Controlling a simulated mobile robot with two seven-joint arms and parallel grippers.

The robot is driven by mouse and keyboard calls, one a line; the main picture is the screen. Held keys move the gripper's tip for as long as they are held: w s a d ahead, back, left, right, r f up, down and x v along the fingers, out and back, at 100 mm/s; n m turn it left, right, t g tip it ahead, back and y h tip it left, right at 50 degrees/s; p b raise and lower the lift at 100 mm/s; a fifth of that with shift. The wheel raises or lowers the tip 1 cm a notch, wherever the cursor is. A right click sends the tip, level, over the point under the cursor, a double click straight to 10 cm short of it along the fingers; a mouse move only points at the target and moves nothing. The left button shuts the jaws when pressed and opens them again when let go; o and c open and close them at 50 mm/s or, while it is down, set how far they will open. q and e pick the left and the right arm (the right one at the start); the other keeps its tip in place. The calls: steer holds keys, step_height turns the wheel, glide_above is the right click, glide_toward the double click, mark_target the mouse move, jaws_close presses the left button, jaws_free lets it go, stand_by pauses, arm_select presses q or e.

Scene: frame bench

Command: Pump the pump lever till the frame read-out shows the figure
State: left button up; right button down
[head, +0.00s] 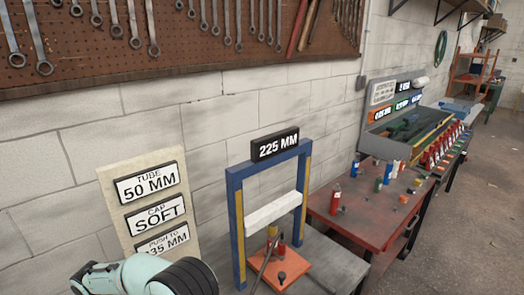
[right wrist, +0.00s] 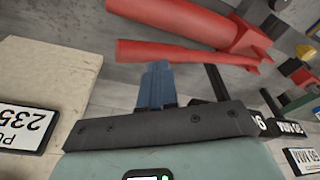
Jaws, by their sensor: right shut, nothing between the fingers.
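The frame read-out (head: 275,145) shows 225 MM on top of the blue frame (head: 236,225). A white crossbar (head: 273,211) spans the frame, above an orange base plate (head: 281,272) with a red cylinder (head: 281,251). A dark slanted rod (head: 263,264), probably the pump lever, stands at its front. The sign board (head: 107,192) reads tube 50 MM, cap soft; its partly hidden push plate shows 235 in the right wrist view (right wrist: 24,122). My right gripper (right wrist: 155,84) is shut and empty, with red bars (right wrist: 180,51) beyond it. My left gripper is not in view.
A red table (head: 350,218) with small bottles and coloured pieces stands right of the frame. A grey bench (head: 335,268) lies between them. A pegboard of tools (head: 180,45) hangs on the wall. The floor at far right is clear.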

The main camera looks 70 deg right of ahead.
stand_by(0.7)
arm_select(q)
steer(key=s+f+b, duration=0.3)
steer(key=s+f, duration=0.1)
arm_select(e)
step_height(320, 180, down, 8)
steer(key=shift+s+f, duration=0.1)
steer(key=shift+r+p, duration=0.45)
steer(key=shift+r, duration=0.2)
steer(key=r+p, duration=0.2)
steer(key=r, duration=0.5)
steer(key=shift+w, duration=0.2)
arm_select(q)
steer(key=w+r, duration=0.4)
arm_select(e)
steer(key=shift+f, duration=0.1)
steer(key=shift+s, duration=0.15)
